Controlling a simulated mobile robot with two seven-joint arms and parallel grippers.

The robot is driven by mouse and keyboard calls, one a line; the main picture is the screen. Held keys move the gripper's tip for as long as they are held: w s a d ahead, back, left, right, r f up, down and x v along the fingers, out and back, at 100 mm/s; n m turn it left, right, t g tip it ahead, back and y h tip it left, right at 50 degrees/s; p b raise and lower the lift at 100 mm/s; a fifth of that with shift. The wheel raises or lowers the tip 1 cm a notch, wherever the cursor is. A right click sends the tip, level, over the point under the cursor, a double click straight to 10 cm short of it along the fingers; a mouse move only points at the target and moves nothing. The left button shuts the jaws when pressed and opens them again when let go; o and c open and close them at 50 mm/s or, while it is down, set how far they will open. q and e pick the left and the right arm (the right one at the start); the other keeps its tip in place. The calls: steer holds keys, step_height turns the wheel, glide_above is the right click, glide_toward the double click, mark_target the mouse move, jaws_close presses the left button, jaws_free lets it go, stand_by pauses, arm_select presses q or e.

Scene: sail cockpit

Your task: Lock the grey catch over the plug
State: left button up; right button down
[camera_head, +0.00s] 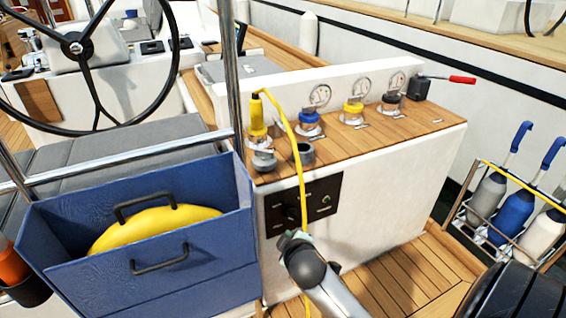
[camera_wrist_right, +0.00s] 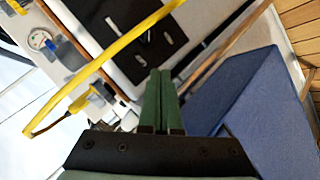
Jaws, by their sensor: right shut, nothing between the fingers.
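A yellow plug (camera_head: 257,114) stands upright in the leftmost socket on the wooden console top, with a yellow cable (camera_head: 295,140) arching from its top and down the console front. Grey round parts (camera_head: 264,160) sit at the foot of the plug; I cannot tell whether the catch lies over it. My right gripper (camera_head: 288,240) is low in front of the console's black panel, below and apart from the plug. In the right wrist view its green fingers (camera_wrist_right: 162,92) are shut and empty, with the cable (camera_wrist_right: 110,60) passing beyond them. My left gripper is not in view.
Blue and yellow capped sockets (camera_head: 309,124) line the console near several gauges. A black switch panel (camera_head: 303,202) is on its front. A blue bin (camera_head: 190,262) with a yellow object stands left.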

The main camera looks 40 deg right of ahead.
steer(key=w+d+r+n+t+h, duration=0.1)
steer(key=w+d+r+n+t, duration=0.1)
steer(key=w+r, duration=0.4)
steer(key=w+d+r+n+t+h, duration=0.2)
steer(key=w+d+r, duration=0.4)
steer(key=w, duration=0.3)
steer(key=shift+w+d+r+n+t+h, duration=0.35)
steer(key=shift+r+n+t, duration=0.35)
steer(key=shift+n, duration=0.3)
